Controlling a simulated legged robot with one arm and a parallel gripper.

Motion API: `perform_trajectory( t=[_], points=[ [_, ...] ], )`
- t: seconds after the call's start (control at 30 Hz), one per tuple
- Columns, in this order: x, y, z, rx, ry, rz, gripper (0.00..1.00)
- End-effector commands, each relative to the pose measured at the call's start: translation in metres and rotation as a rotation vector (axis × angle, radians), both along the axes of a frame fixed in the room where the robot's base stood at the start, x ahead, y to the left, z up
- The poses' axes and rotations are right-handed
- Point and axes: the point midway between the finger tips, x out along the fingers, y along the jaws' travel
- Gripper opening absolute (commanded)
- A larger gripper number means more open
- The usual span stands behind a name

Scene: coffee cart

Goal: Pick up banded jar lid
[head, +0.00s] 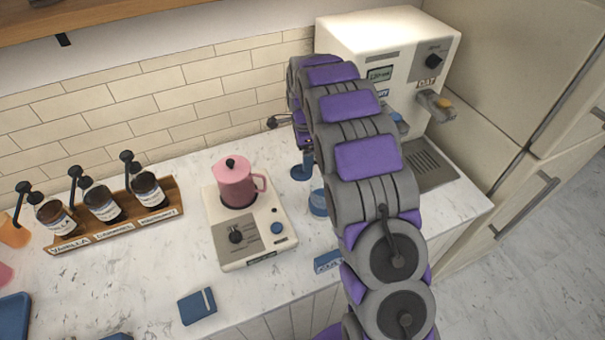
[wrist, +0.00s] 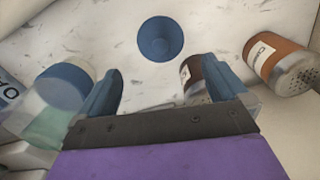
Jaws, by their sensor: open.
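I cannot tell for certain which blue piece is the banded jar lid. My gripper (wrist: 163,66) is open and empty, its blue fingers apart and touching neither piece. In the head view, a blue-topped jar (head: 318,203) shows beside my arm, which hides much of the gripper.
A pink pitcher (head: 236,183) sits on a scale-like base (head: 262,243), left of my arm. A syrup rack (head: 165,214) is farther left. A white coffee machine (head: 350,40) stands behind my arm.

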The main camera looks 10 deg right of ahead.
Motion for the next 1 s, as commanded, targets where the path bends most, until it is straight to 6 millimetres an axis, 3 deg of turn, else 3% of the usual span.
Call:
perform_trajectory(
  t=[0.03, 0.27, 0.6, 0.83, 1.0],
  points=[
    [0.000, 0.001, -0.009, 0.000, 0.001, 0.001, 1.00],
    [0.000, -0.001, -0.022, 0.001, 0.000, 0.000, 1.00],
    [0.002, 0.001, -0.066, 0.002, 0.001, 0.001, 1.00],
    [0.003, 0.002, -0.069, 0.001, 0.003, 0.001, 1.00],
    [0.003, 0.002, -0.070, 0.001, 0.005, 0.000, 0.85]
  ],
)
